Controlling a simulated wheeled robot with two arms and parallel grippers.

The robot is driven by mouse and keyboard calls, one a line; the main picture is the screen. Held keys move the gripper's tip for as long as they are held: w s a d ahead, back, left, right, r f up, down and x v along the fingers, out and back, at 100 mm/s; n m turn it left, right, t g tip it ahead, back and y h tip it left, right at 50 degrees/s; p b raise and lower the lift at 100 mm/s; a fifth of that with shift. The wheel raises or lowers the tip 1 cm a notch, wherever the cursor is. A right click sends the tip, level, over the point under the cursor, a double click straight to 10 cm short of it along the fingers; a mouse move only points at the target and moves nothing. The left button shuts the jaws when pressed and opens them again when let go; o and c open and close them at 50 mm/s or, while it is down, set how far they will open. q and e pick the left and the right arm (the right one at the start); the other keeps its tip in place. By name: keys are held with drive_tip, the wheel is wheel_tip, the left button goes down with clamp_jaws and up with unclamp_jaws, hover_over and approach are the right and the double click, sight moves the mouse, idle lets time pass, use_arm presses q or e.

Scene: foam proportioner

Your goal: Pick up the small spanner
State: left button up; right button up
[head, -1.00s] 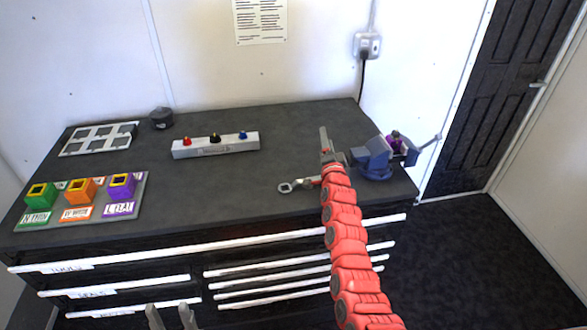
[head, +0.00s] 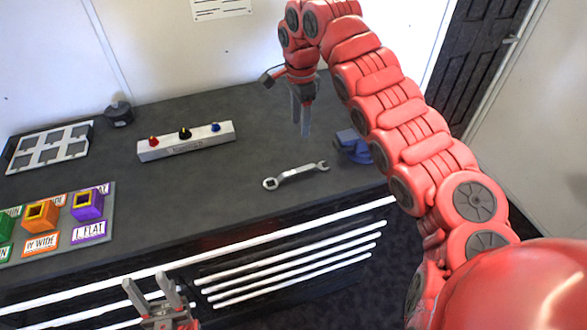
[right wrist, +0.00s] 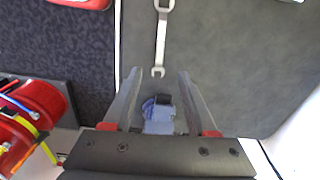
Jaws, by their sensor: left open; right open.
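The small spanner (head: 297,176) is a silver tool lying flat on the dark workbench top, left of the blue vise. It has a ring at its left end and an open jaw at its right end. My left gripper (head: 148,279) is open and empty in front of the drawers.
The blue vise (head: 352,149) is partly hidden by my right arm; it also shows in the right wrist view (right wrist: 159,116). A switch box (head: 186,141), coloured blocks on a board (head: 105,222) and a grey tray (head: 50,147) stand left. Bench around the spanner is clear.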

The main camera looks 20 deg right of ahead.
drive_tip(key=p, duration=0.2)
hover_over(297, 170)
drive_tip(key=f, duration=1.1)
drive_tip(key=shift+d+f, duration=0.2)
drive_tip(key=shift+d, duration=0.05)
drive_tip(key=shift+s+f+p, duration=0.1)
drive_tip(key=shift+f+p, duration=0.3)
drive_tip(key=shift+p, duration=0.2)
drive_tip(key=f, duration=0.1)
drive_tip(key=f+p, duration=0.2)
drive_tip(key=f, duration=0.1)
drive_tip(key=shift+a, duration=0.3)
drive_tip(key=shift+f, duration=0.35)
drive_tip(key=shift+f, duration=0.25)
clamp_jaws()
